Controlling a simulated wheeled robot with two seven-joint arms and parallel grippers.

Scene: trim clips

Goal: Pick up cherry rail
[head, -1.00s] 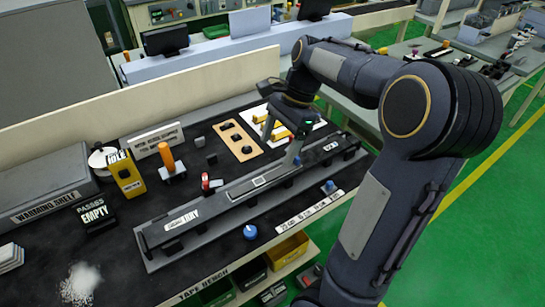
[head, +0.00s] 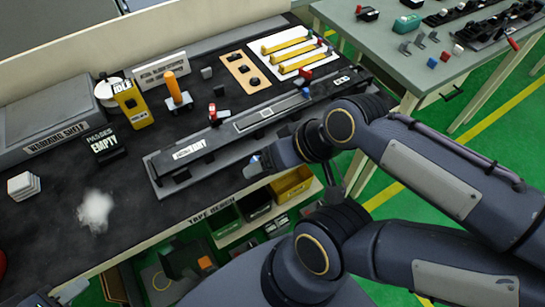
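Three yellow rails (head: 287,41) lie side by side on a white board at the back right of the bench. Small coloured pieces show at their right ends, one of them red (head: 306,73). I cannot tell which rail is the cherry one. My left gripper (head: 70,291) seems to be the small grey part cut by the bottom left edge, far from the rails; its fingers are too little seen to tell open from shut.
A long grey fixture (head: 217,142) with a dark channel runs along the bench front. A blue knob (head: 254,160) is at its front. A green-grey table (head: 385,42) is at right.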

